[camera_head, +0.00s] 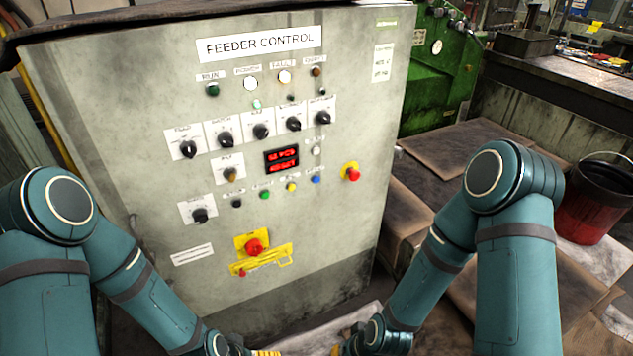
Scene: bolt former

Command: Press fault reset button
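The grey feeder control cabinet (130,150) stands in front of me. Its fault lamp (285,77) glows white, as does the lamp left of it. A red display (282,159) shows two lines; the lower seems to read RESET. Below it is a row of small buttons: black (237,203), green (265,194), yellow (291,187) and blue (316,179). Their labels are too small to read, so I cannot tell which is fault reset. My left gripper (265,352) and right gripper (346,346) are low at the bottom edge, below the buttons and mostly cut off.
A red mushroom button (254,247) on a yellow plate and a smaller red button (352,174) sit near the row. Several black rotary knobs (261,131) are above. A dark red bucket (595,205) stands at right. The space before the panel's button row is clear.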

